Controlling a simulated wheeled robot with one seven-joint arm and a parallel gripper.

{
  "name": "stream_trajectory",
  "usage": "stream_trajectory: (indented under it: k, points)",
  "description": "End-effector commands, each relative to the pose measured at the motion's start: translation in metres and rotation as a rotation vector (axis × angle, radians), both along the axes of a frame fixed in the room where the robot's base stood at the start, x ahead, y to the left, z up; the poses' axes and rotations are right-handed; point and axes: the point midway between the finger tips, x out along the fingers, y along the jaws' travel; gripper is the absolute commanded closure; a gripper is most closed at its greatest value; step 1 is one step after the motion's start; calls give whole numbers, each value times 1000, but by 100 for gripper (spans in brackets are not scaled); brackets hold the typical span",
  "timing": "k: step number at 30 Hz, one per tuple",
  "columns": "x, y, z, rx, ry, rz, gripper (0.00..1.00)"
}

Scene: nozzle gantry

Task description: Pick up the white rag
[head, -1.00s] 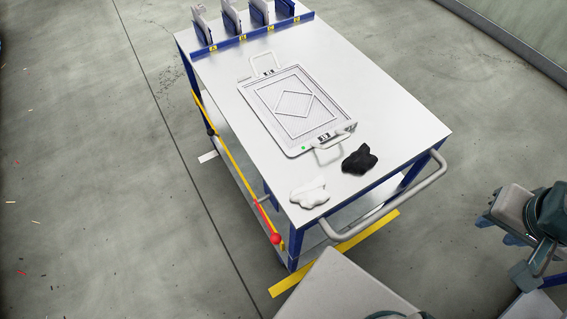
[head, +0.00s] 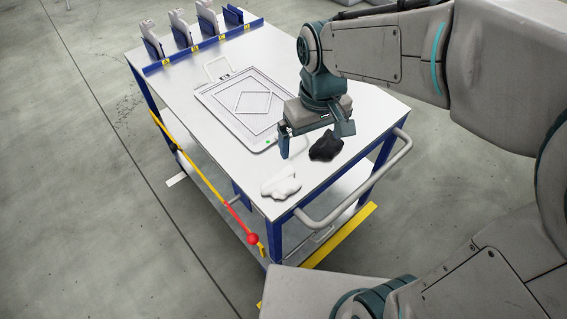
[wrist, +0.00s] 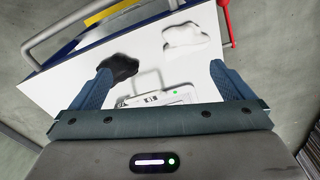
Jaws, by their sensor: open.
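The white rag (head: 281,186) lies crumpled on the near left corner of the cart top in the head view. In the wrist view the white rag (wrist: 186,36) lies ahead of the fingers, toward the right. A black rag (head: 326,146) lies to its right and farther back, and it also shows in the wrist view (wrist: 118,69), partly behind the left finger. My gripper (head: 316,146) is open and empty above the cart, by the black rag and up and right of the white rag. Its blue fingers (wrist: 161,82) are spread in the wrist view.
A flat framed plate (head: 243,108) with wire handles lies mid-cart, its near end partly hidden by my gripper. Several upright holders (head: 180,28) line the far edge. A grey push handle (head: 362,190) and a red-knobbed lever (head: 252,238) are at the near side.

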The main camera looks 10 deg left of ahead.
Motion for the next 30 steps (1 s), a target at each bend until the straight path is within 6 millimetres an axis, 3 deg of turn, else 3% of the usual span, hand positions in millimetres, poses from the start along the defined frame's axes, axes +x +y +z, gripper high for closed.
stream_trajectory:
  k: [1, 3, 8, 21, 30]
  points:
    - [2, 19, -17, -11, 17, 53, 0]
    - [2, 38, -25, -20, 33, 106, 0]
    - [2, 62, -38, -33, 51, 173, 0]
    - [2, 64, -111, -36, 56, 181, 0]
    - [2, 64, -136, -37, 57, 180, 0]
